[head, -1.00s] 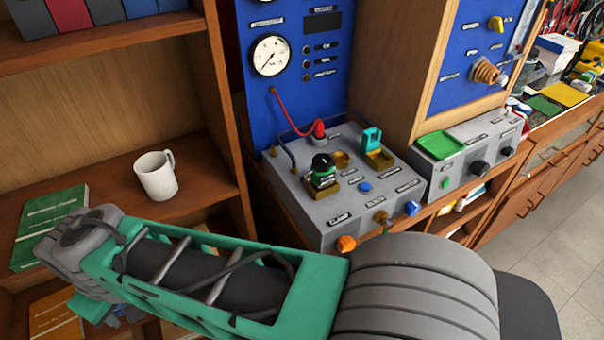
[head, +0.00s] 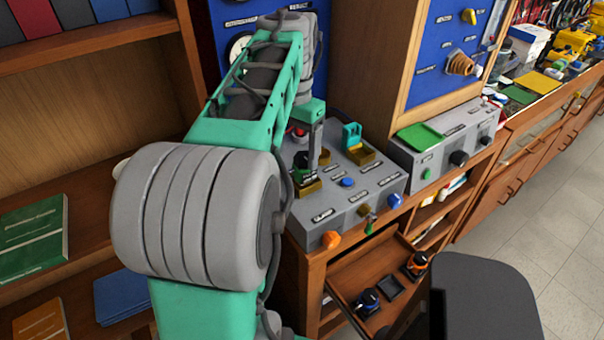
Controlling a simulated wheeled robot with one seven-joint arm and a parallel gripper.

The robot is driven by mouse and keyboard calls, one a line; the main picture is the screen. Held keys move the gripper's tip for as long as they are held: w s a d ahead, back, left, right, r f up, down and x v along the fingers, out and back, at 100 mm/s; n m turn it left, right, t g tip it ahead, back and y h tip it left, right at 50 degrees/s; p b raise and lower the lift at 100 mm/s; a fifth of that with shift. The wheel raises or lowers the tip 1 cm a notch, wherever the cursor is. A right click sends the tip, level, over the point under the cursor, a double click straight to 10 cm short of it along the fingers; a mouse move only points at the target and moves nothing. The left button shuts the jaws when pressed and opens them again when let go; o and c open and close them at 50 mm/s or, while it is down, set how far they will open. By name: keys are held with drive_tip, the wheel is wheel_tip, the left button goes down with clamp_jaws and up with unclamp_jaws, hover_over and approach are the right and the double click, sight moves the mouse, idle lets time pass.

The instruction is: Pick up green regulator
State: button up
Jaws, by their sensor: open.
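The green regulator (head: 302,162), with a black top and a green band, stands in a gold socket on the grey bench panel (head: 345,205). It is partly hidden by my gripper. My gripper (head: 314,162) is open and reaches down over the panel at the regulator. One grey finger shows in front of and just right of it; the other finger is hidden. I cannot tell whether the fingers touch the regulator.
A teal part (head: 351,135) stands in another gold socket just right of my gripper. A green tray (head: 419,137) lies farther right.

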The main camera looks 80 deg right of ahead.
sight(303, 167)
drive_tip(key=shift+s+d+r, duration=0.5)
drive_tip(key=shift+s+r, duration=0.2)
drive_tip(key=shift+r, duration=0.15)
drive_tip(key=shift+s+f, duration=0.1)
wheel_tip(303, 167, down, 7)
drive_tip(key=shift+d+f, duration=0.1)
clamp_jaws()
idle(0.3)
